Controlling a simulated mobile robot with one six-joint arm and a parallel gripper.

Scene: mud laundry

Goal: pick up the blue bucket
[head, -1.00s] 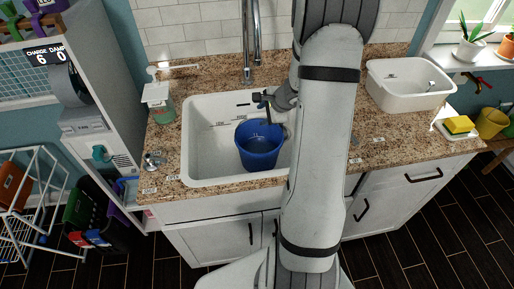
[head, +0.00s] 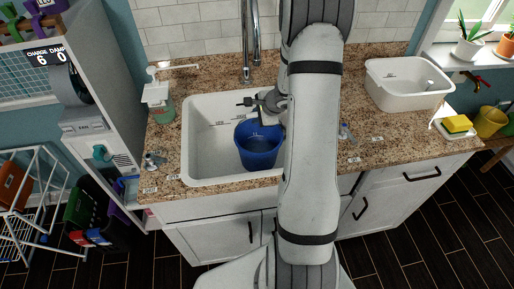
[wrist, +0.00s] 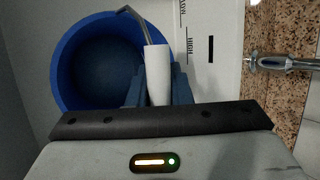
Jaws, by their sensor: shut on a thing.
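The blue bucket (head: 258,151) stands in the white sink basin (head: 205,152), towards its right side. My gripper (head: 258,104) is at the bucket's upper rim in the head view, with my arm coming in from the right. In the wrist view the bucket (wrist: 80,75) fills the upper left, its opening towards the camera. Its wire handle carries a white grip (wrist: 157,68). My gripper (wrist: 155,88) is shut on this handle grip. My arm hides the sink's right edge.
A tall faucet (head: 246,60) rises behind the sink. A soap dispenser (head: 158,98) stands on the counter at left. A white tub (head: 400,88) and a yellow sponge (head: 457,124) are at right.

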